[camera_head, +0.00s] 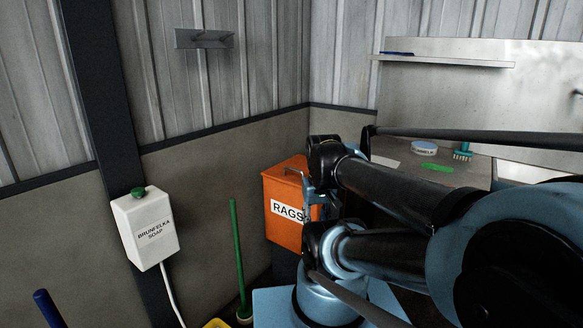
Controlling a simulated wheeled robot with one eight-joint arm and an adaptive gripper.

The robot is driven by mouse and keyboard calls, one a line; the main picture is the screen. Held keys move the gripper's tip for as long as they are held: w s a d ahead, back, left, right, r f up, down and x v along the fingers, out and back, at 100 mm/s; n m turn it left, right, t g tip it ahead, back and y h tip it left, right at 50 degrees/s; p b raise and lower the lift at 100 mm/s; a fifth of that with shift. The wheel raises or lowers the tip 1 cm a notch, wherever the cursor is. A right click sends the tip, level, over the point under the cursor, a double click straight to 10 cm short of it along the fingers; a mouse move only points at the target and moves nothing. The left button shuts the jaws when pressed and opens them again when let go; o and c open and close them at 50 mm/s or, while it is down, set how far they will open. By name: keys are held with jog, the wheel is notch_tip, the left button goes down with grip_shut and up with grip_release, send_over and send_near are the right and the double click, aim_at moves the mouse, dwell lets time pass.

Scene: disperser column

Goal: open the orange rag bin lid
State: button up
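The orange rag bin (283,232) stands in the corner, with a white label reading RAGS on its front. Its lid (277,170) looks closed, and a small dark handle (293,170) shows on top. My arm covers the right side of the bin. My gripper (309,192) appears at the arm's far end, in front of or beside the bin's right part. Its fingers are too small and dark to show whether they are open or touch the bin.
A green-handled tool (237,250) stands left of the bin. A counter (465,174) at right holds a round tin (424,148), a green item (437,168) and a brush (463,151). A shelf (450,60) is above.

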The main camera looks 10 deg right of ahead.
jog(key=w+r+n, duration=0.2)
jog(key=w+r, duration=0.6)
notch_tip(320, 180, up, 9)
jog(key=n+h, duration=0.2)
jog(key=n, duration=0.5)
send_over(293, 169)
jog(key=s+a, duration=0.2)
jog(key=shift+g, duration=0.3)
jog(key=x, duration=1.1)
jog(key=a+x, duration=0.1)
jog(key=x, duration=0.4)
jog(key=shift+f, duration=0.25)
jog(key=shift+c, duration=0.2)
grip_shut()
